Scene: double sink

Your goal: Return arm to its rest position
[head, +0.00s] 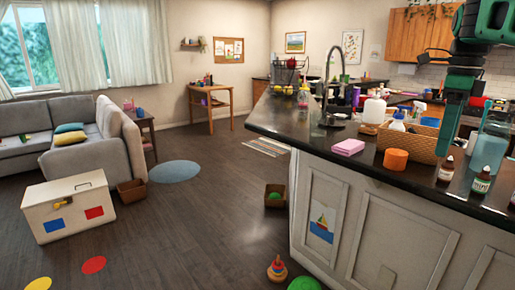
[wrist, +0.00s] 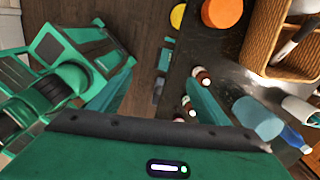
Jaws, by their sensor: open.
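My gripper (wrist: 161,76) is open in the wrist view, with its two green fingers spread apart and nothing between them. Its fingers point down past the counter edge, with dark floor showing below. In the head view my green arm hangs down at the upper right, and a finger reaches down in front of the counter items. Part of the gripper is hard to separate from the things behind it there. The dark countertop (head: 300,125) runs below and behind the arm.
Small brown bottles (head: 482,180), an orange cylinder (head: 395,159), a wicker basket (head: 420,144), a pink sponge (head: 348,147) and a translucent blue container (wrist: 256,118) stand near the gripper. A tall faucet (head: 328,75) rises farther back. Open floor (head: 190,220) lies left, with toys near the cabinet.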

